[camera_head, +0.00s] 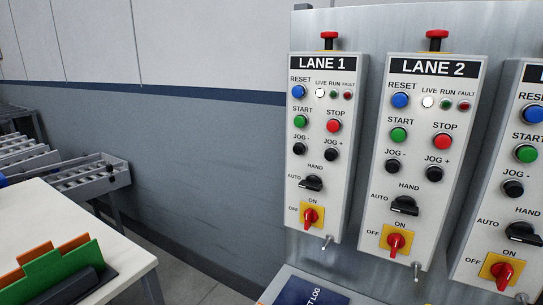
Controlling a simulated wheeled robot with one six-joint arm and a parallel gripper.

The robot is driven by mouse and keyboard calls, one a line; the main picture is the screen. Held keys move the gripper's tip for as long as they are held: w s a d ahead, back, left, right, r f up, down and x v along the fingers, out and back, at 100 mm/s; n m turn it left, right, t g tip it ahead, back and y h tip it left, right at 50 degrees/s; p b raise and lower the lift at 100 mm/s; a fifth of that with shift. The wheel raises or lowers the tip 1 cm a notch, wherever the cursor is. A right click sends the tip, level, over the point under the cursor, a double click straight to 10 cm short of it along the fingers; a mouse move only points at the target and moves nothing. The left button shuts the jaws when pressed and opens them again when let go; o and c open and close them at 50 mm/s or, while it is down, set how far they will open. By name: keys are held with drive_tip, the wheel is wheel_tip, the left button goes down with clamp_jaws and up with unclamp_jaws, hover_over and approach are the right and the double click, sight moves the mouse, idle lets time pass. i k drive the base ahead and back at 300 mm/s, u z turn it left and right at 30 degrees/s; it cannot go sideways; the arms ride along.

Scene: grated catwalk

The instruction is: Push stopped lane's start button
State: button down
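Two full control boxes hang on a grey panel. The LANE 1 box (318,185) has a green START button (300,121) and a red STOP button (334,126). The LANE 2 box (420,190) has a green START button (399,134) and a red STOP button (443,141). A third box (512,190) is cut off at the right edge, its green START button (526,153) in view and its title out of view. LIVE lamps look white on LANE 1 (320,92) and LANE 2 (428,101). Whether the RUN lamps are lit is unclear. My gripper is not in view.
Each box has a blue RESET button, black jog buttons, a black selector and a red rotary switch. A white table (120,240) and roller conveyors (85,180) stand left. A dark logbook (310,293) lies below.

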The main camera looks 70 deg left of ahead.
sight(300, 121)
drive_tip(key=u, duration=2.35)
